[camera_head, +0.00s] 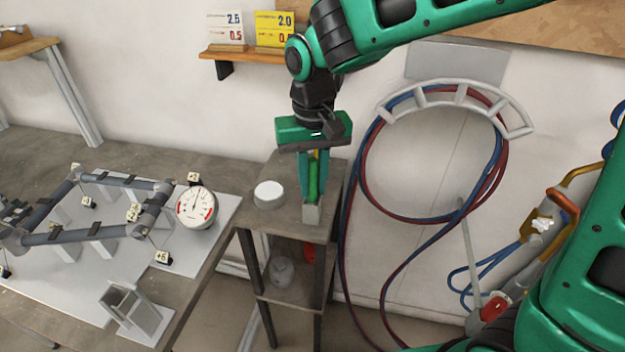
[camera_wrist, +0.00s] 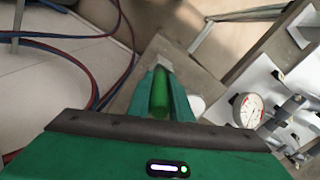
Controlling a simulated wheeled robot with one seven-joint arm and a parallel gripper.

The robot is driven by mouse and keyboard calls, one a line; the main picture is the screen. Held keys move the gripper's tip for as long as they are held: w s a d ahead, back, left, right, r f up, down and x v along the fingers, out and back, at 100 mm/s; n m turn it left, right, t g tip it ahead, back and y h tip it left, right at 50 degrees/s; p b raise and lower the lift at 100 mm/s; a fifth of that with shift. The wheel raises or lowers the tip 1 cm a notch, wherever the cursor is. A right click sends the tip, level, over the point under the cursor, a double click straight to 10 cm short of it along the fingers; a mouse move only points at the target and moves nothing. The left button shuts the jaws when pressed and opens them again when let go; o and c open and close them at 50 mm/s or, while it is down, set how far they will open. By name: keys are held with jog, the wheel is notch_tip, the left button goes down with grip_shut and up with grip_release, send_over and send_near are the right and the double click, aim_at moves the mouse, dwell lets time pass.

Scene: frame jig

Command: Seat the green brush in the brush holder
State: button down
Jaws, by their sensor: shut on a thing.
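The green brush (camera_head: 313,180) stands about upright between the fingers of my gripper (camera_head: 314,190), above the small side stand. My gripper is shut on it. In the wrist view the green brush (camera_wrist: 159,98) lies between the two green fingers (camera_wrist: 160,90). A light grey block (camera_head: 312,212) is at the brush's lower end, at the stand's front right; it also shows in the wrist view (camera_wrist: 158,62). I cannot tell whether it is a separate socket or part of the brush. An open grey box-shaped holder (camera_head: 122,300) sits on the bench's front corner, apart from my gripper; it appears empty.
The side stand (camera_head: 285,228) carries a white round pot (camera_head: 269,194) left of the brush. The bench holds a tube frame jig (camera_head: 95,232) and a dial gauge (camera_head: 196,207). Red and blue hoses (camera_head: 368,160) hang close on the right. A wall shelf (camera_head: 240,54) is above.

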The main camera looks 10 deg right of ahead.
jog(key=shift+f, duration=0.45)
dwell(0.5)
jog(key=c, duration=1.5)
grip_release()
jog(key=shift+r, duration=0.1)
notch_tip(320, 180, up, 10)
jog(key=shift+r, duration=0.25)
jog(key=shift+f, duration=0.1)
